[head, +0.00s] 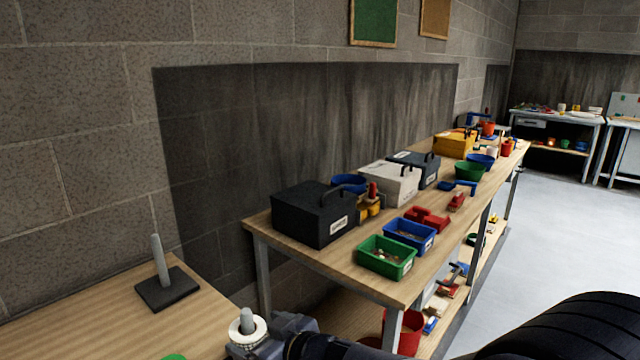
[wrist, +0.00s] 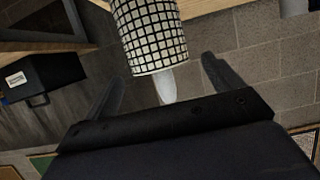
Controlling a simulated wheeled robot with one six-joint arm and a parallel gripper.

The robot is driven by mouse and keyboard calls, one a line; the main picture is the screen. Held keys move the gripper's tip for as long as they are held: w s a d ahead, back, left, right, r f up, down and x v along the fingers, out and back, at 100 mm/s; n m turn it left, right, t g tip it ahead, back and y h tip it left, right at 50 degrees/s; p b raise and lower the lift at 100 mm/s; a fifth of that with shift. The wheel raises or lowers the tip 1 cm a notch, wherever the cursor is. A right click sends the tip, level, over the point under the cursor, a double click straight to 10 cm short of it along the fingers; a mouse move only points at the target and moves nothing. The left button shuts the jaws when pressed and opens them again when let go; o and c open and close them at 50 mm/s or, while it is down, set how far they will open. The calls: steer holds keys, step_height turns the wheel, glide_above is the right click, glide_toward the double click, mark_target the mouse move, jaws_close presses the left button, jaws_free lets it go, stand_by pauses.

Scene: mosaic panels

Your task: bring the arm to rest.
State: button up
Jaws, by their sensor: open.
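My gripper (wrist: 163,68) is open, with one dark finger on each side of the picture and a gap between them. A cream cylinder with a dark grid pattern (wrist: 152,32) shows between and beyond the fingers in the wrist view. A pale peg tip (wrist: 165,86) sticks out of its end. I see no finger touching it. In the head view, my arm enters at the bottom, and my grey gripper (head: 272,336) is beside a white ring-shaped top (head: 240,333) with a grey peg through it. The cylinder's lower part is hidden there.
An empty peg stand (head: 167,288) stands on the near wooden table (head: 60,325). A green edge (head: 174,357) shows at the bottom. Right of it, a long bench (head: 290,248) carries toolboxes, a green bin (head: 386,268) and a blue bin (head: 410,246). Open floor (head: 540,235) lies at right.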

mark_target(242, 328)
steer(key=x, duration=0.6)
steer(key=shift+f+b, duration=0.15)
steer(key=shift+b, duration=0.25)
step_height(242, 328, up, 15)
steer(key=p, duration=1.2)
steer(key=shift+s+d+f, duration=0.1)
steer(key=shift+d, duration=0.05)
